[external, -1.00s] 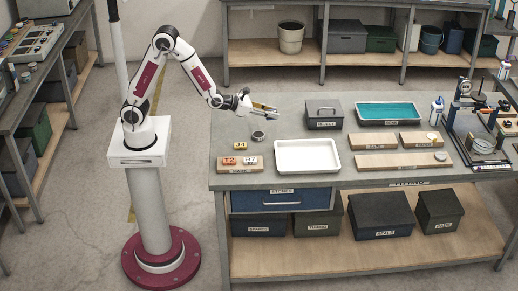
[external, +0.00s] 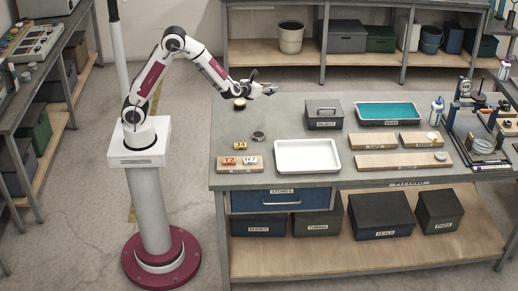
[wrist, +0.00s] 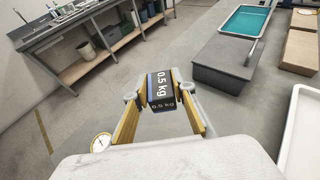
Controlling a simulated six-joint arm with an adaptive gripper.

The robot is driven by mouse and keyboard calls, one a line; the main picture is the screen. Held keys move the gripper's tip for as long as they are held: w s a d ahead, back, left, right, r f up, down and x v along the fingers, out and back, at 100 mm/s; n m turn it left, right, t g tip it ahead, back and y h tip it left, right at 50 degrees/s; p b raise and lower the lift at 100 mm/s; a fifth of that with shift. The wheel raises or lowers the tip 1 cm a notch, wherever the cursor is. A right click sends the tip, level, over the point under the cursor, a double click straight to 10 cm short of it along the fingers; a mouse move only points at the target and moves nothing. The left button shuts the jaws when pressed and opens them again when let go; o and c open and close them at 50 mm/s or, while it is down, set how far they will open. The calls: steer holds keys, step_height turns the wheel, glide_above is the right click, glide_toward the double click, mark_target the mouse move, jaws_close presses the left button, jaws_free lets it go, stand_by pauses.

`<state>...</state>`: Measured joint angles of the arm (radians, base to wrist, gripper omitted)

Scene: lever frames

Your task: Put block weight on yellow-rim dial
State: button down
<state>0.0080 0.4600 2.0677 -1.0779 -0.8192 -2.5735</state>
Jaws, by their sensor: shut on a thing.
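My gripper (external: 268,89) is above the back left part of the bench, pointing right. In the wrist view, its yellow-lined fingers (wrist: 160,98) are shut on a dark block weight (wrist: 160,88) with a blue band, marked 0.5 kg. The block is hard to make out in the external view. The yellow-rim dial (wrist: 100,142) has a white face and shows at the lower left of the wrist view, left of the fingers. A small round dial (external: 239,104) on the bench's back left, below my wrist, seems to be the same one.
A white tray (external: 308,168), a grey lidded box (external: 324,115) and a teal-lined tray (external: 390,124) lie to the right. A board with orange tags (external: 240,164) is at the front left. Bench around the back dial is clear.

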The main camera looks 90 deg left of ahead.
steer(key=s+a+n+g+y, duration=0.3)
steer(key=s+a+n+g, duration=0.15)
steer(key=a, duration=0.35)
steer(key=n+g+y, duration=0.1)
steer(key=n+g, duration=0.4)
steer(key=g, duration=0.1)
glide_above(240, 102)
steer(key=f, duration=0.1)
steer(key=shift+a+t, duration=0.2)
steer(key=shift+t, duration=0.05)
steer(key=shift+f, duration=0.1)
steer(key=shift+f, duration=3.05)
steer(key=shift+f, duration=0.1)
steer(key=shift+f, duration=1.8)
steer(key=shift+f, duration=0.15)
